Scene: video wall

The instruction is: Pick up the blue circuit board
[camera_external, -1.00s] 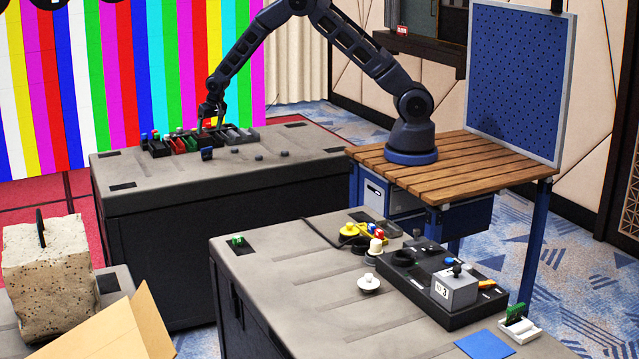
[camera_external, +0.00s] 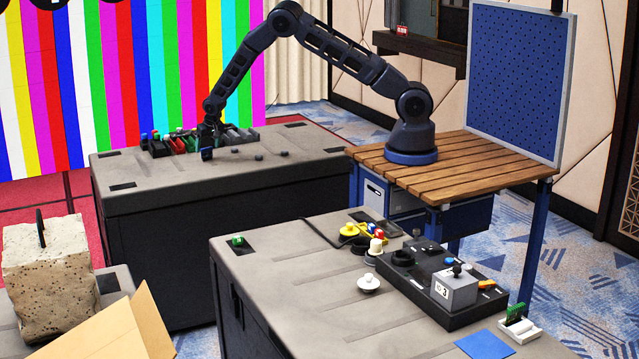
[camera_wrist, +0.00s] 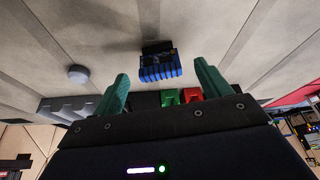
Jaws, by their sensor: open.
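The blue circuit board (camera_external: 207,154) stands on the grey case top, at the front of a row of bins. In the wrist view the blue circuit board (camera_wrist: 160,70) shows a ribbed blue body with a dark part behind it. My gripper (camera_external: 210,138) is low over the case, just above and behind the board. In the wrist view my gripper (camera_wrist: 160,78) has its two green fingers spread wide, and the board appears between and beyond their tips. The fingers hold nothing.
The near case (camera_external: 300,265) carries a control box and plugs. The front of the far case top is clear.

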